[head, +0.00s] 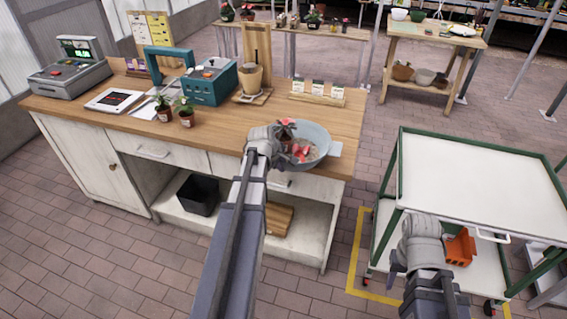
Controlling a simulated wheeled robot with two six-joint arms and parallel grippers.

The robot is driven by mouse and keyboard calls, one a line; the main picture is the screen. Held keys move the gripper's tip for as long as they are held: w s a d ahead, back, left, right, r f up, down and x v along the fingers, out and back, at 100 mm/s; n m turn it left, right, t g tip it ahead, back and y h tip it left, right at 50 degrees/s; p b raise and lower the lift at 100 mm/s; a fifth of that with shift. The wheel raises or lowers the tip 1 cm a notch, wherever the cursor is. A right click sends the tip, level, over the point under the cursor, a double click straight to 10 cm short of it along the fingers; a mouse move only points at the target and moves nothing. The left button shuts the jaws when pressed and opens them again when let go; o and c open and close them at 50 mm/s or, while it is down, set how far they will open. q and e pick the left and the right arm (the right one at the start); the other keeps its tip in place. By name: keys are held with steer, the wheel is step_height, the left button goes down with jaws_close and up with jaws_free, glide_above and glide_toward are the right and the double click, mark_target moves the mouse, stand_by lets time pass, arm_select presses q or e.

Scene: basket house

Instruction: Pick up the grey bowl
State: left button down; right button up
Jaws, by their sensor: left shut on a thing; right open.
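The grey bowl (319,139) is at the right end of the wooden counter (225,122), with red and pale pieces inside. My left gripper (284,137) is at the bowl's left side, shut on its rim; the gripper hides part of that side. I cannot tell whether the bowl's base touches the counter. My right gripper (402,268) is open and empty, low in front of the cart's left side. Its fingertips are partly hidden by its own body.
A white-topped cart (490,180) with a green frame stands right, an orange item (460,247) on its lower shelf. Two potted plants (186,112), a teal device (210,82) and a card rack (317,93) stand on the counter. Paved floor separates counter and cart.

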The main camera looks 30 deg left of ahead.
arm_select(q)
step_height(320, 180, up, 9)
steer(key=p, duration=0.8)
steer(key=shift+w, duration=0.15)
steer(key=shift+d, duration=0.1)
